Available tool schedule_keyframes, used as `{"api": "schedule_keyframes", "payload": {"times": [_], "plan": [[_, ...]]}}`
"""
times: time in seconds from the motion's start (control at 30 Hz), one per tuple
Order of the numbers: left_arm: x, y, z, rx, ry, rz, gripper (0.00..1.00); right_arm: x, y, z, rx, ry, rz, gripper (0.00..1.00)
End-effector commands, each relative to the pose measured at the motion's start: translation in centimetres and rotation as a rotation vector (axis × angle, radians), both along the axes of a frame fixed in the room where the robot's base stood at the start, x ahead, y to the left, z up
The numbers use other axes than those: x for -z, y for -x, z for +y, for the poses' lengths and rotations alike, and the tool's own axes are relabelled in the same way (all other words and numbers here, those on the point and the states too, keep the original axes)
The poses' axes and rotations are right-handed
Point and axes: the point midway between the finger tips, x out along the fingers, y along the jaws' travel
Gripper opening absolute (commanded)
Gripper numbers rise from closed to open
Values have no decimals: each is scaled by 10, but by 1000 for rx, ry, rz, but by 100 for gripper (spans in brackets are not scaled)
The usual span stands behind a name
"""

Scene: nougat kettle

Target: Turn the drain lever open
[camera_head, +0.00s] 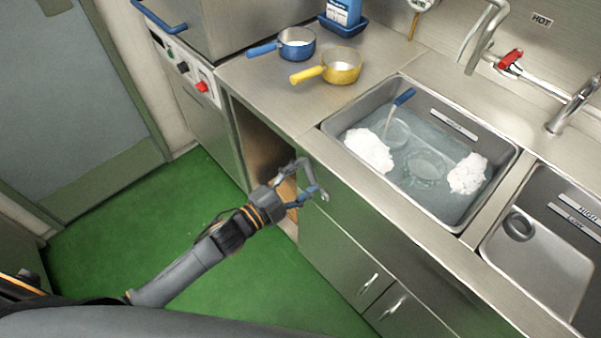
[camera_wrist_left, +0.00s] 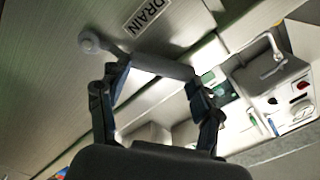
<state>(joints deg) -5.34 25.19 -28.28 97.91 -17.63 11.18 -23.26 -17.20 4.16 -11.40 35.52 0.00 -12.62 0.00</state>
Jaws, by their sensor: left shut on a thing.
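The drain lever (camera_wrist_left: 160,65) is a grey bar with a round hub at one end, beside a DRAIN label (camera_wrist_left: 148,15) on a metal panel in the left wrist view. My left gripper (camera_wrist_left: 156,82) has its two fingers on either side of the bar and is shut on it. In the head view my left gripper (camera_head: 306,184) is at the cabinet front below the sink's left end. The lever is hard to tell from the fingers there. My right gripper is not in view.
The left sink (camera_head: 480,222) holds water, white foam and a blue-handled tool (camera_head: 404,97). A blue pan (camera_head: 297,46) and a yellow pan (camera_head: 341,68) stand on the counter (camera_head: 285,105). An open cabinet bay (camera_head: 262,150) is beside my gripper. The green floor (camera_head: 200,200) is clear.

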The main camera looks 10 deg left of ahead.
Motion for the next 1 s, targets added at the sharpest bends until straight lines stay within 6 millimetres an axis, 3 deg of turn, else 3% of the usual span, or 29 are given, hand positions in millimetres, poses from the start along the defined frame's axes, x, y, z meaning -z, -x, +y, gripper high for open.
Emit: {"api": "schedule_keyframes", "payload": {"times": [0.5, 1.0], "plan": [[-8, 21, -28, -1, -331, -243, 8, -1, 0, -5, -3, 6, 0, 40], [-8, 27, -38, 0, -438, -320, 8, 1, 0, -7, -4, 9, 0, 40]]}}
